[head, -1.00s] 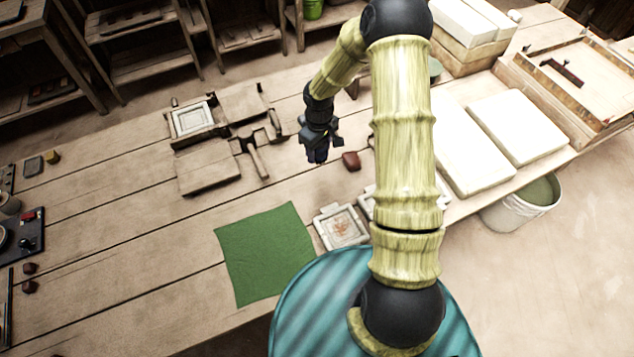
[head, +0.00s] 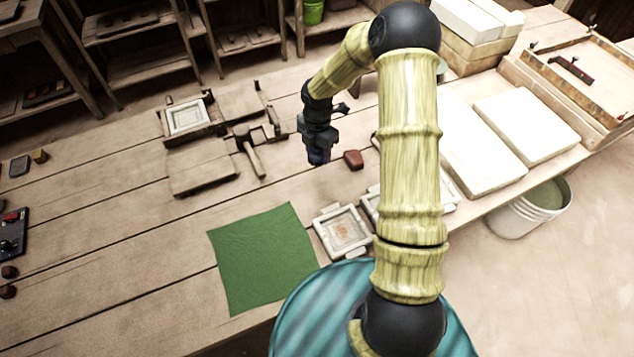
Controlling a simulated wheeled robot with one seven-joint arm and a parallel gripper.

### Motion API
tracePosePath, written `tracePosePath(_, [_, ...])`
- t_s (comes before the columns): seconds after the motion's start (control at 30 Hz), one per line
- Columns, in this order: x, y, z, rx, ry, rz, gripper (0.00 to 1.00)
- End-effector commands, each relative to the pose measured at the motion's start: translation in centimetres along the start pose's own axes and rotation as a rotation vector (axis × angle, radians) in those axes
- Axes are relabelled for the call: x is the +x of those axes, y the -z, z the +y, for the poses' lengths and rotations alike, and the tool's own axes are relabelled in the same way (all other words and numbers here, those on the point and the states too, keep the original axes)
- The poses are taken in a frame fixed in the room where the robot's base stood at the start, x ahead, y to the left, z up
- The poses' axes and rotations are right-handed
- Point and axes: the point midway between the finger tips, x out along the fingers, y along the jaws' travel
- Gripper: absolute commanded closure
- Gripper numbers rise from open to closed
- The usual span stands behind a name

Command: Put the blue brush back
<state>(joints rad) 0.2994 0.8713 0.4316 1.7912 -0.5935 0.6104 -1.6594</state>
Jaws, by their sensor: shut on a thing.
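My gripper (head: 319,158) hangs above the middle of the wooden table, pointing down, just left of a reddish-brown block. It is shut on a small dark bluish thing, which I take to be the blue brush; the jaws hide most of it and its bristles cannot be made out. No other blue brush shows on the table. A holder for the brush cannot be made out.
A tile press (head: 215,145) stands left of my gripper. White slabs (head: 525,122) and a bucket (head: 530,208) are at right. A dark board (head: 12,236) is at the left edge.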

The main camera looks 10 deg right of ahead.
Motion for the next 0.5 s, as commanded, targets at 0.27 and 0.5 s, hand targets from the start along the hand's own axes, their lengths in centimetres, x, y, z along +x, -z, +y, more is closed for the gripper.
tracePosePath(0.27, [0.05,-0.04,0.05,-0.05,-0.001,0.0,0.67])
tracePosePath(0.5, [1.03,-0.01,0.0,-0.048,0.002,0.001,0.67])
